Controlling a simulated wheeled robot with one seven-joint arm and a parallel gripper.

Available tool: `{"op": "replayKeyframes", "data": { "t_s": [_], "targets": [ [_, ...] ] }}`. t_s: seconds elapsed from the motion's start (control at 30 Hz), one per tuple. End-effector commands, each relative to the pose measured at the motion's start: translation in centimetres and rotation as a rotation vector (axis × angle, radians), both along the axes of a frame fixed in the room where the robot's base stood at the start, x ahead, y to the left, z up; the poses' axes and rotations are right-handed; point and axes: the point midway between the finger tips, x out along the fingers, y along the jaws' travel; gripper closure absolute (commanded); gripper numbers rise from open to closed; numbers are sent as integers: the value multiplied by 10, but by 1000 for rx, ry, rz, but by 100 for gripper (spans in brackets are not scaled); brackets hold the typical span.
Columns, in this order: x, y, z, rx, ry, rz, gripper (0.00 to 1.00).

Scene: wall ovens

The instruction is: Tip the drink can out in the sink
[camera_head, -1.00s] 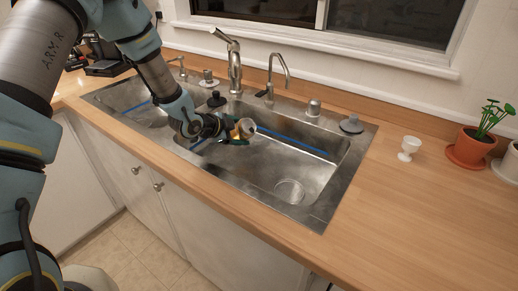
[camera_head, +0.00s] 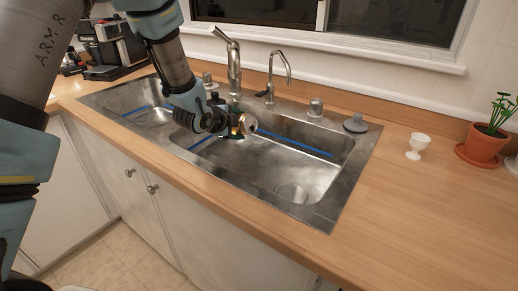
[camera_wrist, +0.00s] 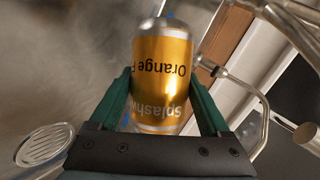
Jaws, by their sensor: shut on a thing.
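The drink can (camera_wrist: 162,75) is orange-gold with silver ends and dark lettering, and sits between the green fingers of my gripper (camera_wrist: 170,100) in the wrist view. In the head view my gripper (camera_head: 236,124) is over the sink's basin, shut on the can (camera_head: 247,124). The can lies tilted well over, its silver end facing right and toward the camera. The steel sink (camera_head: 335,205) is set in the wooden counter, with a round drain (camera_head: 291,192) at the right of the basin floor. Whether liquid leaves the can cannot be seen.
A tall faucet (camera_head: 234,65) and a thinner curved tap (camera_head: 272,75) stand behind the sink. A white egg cup (camera_head: 417,146) and a potted plant (camera_head: 482,145) are on the counter at right. A coffee machine (camera_head: 112,45) stands at the back left.

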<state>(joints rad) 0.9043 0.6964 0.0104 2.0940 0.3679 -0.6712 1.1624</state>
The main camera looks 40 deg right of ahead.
Motion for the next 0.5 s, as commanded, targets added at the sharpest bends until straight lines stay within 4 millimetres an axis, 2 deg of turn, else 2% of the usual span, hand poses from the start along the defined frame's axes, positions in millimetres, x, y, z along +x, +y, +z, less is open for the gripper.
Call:
{"op": "replayKeyframes", "data": {
  "t_s": [0.5],
  "targets": [
    [-5,-2,5,24,-131,-3,74]
  ]
}}
